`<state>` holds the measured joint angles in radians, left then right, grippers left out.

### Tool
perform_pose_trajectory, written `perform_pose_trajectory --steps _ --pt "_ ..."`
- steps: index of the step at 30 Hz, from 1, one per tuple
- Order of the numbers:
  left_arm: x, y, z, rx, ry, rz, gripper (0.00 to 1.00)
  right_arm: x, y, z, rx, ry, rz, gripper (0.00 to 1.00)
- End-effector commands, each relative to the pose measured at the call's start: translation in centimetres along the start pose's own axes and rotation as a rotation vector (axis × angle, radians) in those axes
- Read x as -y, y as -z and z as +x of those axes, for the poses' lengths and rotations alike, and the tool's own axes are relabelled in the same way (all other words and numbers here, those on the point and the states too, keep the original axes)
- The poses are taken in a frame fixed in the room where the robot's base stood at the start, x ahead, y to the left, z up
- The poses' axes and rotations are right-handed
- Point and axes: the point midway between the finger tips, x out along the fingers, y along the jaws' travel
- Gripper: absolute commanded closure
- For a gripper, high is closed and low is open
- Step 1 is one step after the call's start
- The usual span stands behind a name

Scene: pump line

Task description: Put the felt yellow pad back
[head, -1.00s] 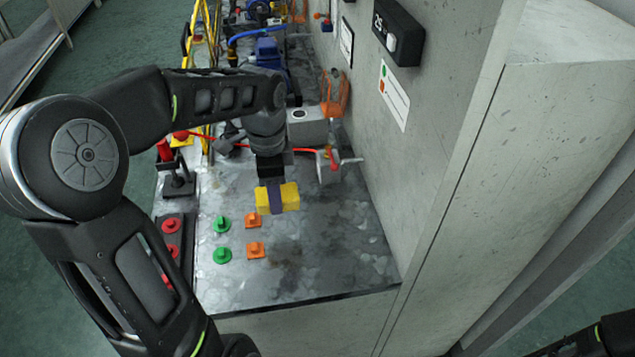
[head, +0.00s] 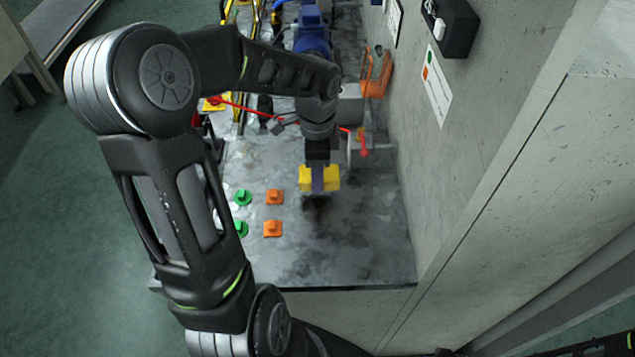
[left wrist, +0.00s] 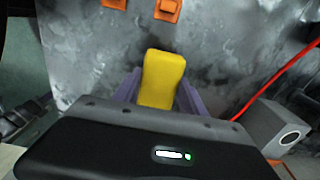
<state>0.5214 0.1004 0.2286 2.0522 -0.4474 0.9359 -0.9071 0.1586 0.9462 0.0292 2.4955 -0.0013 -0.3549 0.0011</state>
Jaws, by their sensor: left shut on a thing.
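The yellow pad (head: 305,179) is a small block held between the fingers of my left gripper (head: 318,180), over the grey metal bench top. In the left wrist view the pad (left wrist: 162,80) sits between the two purple-grey fingers (left wrist: 157,95), with bare bench behind it. A dark shadow lies on the bench just below it in the head view. I cannot tell how high it is held. My right gripper does not show clearly in the head view.
Two green knobbed pieces (head: 242,197) and two orange ones (head: 274,197) sit on the bench left of the gripper. A grey cylinder with a red lever (head: 364,141) stands behind, near the wall. An orange holder (head: 376,75) hangs there. The bench's front right is clear.

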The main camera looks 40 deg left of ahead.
Motion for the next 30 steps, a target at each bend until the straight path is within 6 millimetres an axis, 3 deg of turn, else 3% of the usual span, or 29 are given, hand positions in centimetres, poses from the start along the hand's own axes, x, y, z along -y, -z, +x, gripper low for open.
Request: perform_pose_trajectory --steps 11,19,27,28,30 --pt "0.0 0.0 0.8 0.000 0.001 0.000 0.83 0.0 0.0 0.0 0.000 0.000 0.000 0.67" --pt "0.0 0.0 4.0 0.001 -0.002 0.000 0.83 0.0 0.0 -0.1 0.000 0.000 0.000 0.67" --pt "0.0 0.0 4.5 0.000 -0.001 0.001 0.83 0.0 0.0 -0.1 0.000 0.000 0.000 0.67" --pt "-0.1 0.0 4.5 0.000 -0.001 0.001 0.48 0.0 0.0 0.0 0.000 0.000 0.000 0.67" --pt "-0.1 0.0 4.5 0.000 -0.001 0.001 0.43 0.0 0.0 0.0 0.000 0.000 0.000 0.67"
